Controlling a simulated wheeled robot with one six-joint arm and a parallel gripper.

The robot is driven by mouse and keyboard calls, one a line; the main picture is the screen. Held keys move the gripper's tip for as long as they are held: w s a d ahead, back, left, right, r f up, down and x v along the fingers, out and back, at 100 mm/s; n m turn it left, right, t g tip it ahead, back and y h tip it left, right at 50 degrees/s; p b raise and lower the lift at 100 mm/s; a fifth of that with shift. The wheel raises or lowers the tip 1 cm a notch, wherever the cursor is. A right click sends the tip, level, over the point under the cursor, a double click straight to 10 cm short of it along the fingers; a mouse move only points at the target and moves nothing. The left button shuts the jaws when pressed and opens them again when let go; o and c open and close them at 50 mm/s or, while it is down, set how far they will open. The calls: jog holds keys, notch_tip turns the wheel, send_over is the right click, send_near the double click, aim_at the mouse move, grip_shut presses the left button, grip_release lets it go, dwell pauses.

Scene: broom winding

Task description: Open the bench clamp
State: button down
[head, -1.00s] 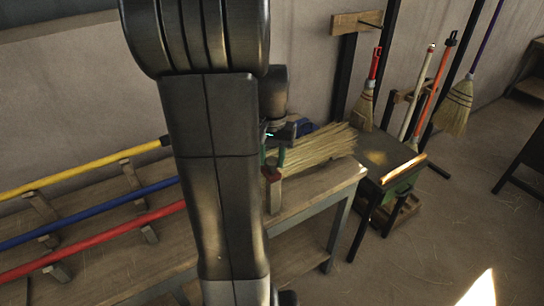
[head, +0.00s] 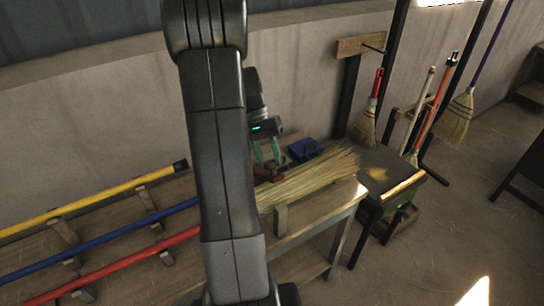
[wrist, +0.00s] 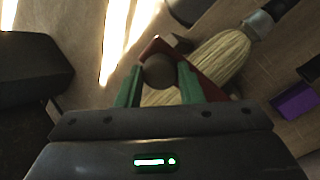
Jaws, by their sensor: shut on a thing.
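The bench clamp shows as a red bar (head: 267,175) at the back edge of the straw bundle on the bench, partly hidden by my arm. In the wrist view its red bar (wrist: 205,78) runs slantwise behind my fingers, with a dark round knob (wrist: 160,70) in front of it. My gripper (head: 268,164) points down at the clamp. Its green fingers stand on either side of the knob in the wrist view (wrist: 160,78) and are shut on it. I cannot tell whether the clamp's jaws grip the straw.
Straw bristles (head: 315,178) lie along the bench (head: 300,228). A blue item (head: 304,150) sits behind them. Yellow (head: 95,200), blue (head: 100,235) and red (head: 120,263) handles lie on rests at left. A stool (head: 385,165) and several brooms stand at right.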

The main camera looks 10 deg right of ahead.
jog(key=w+a+r+g+h, duration=0.1)
jog(key=w+a+r+g, duration=0.1)
jog(key=w+g, duration=0.2)
jog(key=shift+w+r, duration=0.3)
jog(key=shift+w, duration=0.4)
jog(key=c, duration=1)
grip_release()
jog(key=shift+s, duration=0.1)
